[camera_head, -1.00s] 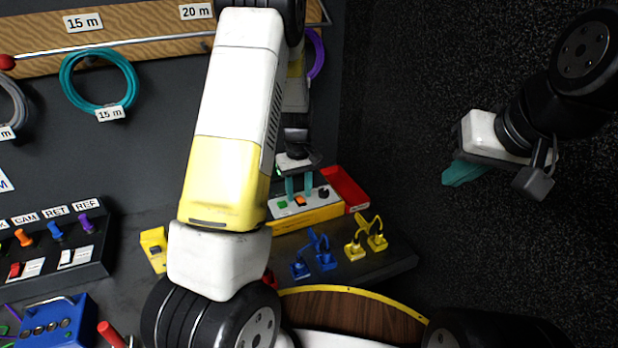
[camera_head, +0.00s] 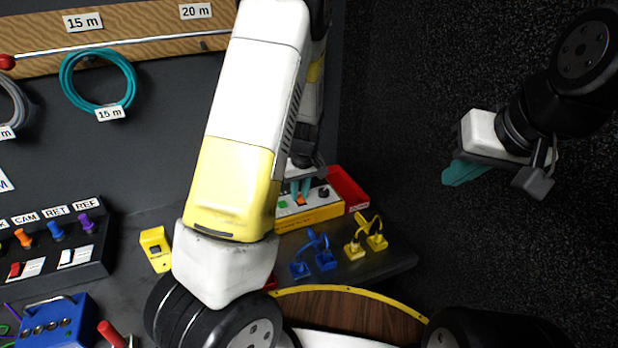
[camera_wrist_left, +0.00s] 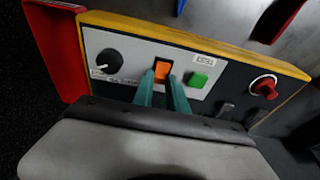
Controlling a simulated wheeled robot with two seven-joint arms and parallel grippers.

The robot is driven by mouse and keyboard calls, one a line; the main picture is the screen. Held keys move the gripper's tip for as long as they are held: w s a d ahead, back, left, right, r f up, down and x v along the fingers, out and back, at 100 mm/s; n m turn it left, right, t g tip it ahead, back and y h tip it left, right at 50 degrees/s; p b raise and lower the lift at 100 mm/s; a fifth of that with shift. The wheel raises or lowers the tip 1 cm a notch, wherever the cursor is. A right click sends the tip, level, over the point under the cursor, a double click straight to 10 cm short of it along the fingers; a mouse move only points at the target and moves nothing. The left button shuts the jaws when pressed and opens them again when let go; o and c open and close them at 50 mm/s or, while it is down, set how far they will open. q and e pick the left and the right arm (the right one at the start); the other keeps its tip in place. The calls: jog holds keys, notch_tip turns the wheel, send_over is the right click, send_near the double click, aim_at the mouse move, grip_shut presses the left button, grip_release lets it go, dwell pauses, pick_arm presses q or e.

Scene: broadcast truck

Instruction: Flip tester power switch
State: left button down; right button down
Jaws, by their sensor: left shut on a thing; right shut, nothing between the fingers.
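The tester is a yellow-edged box (camera_head: 318,215) with a light panel at the right end of the bench; it also shows in the left wrist view (camera_wrist_left: 222,47). Its orange rocker switch (camera_wrist_left: 162,71) is on the panel between a black knob (camera_wrist_left: 109,62) and a green button (camera_wrist_left: 198,79). My left gripper (camera_head: 301,188) is down at the panel, its teal fingers (camera_wrist_left: 162,90) shut close together on the orange switch. The fingertips partly cover the switch, so its position is unclear. My right gripper (camera_head: 463,173) is shut and empty, over the dark floor at right.
A red tray (camera_head: 348,187) adjoins the tester. Blue connectors (camera_head: 315,255) and yellow connectors (camera_head: 366,240) stand in front of it. A small yellow device (camera_head: 156,248) lies left of my left arm. A red knob (camera_wrist_left: 264,87) is at the panel's other end.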

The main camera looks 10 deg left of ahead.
pick_arm(q)
jog(key=shift+s+d+t+y, duration=0.1)
jog(key=shift+s+t+y, duration=0.05)
jog(key=shift+t+y, duration=0.2)
jog(key=c, duration=1.3)
grip_release()
jog(key=shift+r, duration=0.1)
jog(key=v, duration=0.7)
jog(key=shift+s+r, duration=0.2)
jog(key=shift+r, duration=0.05)
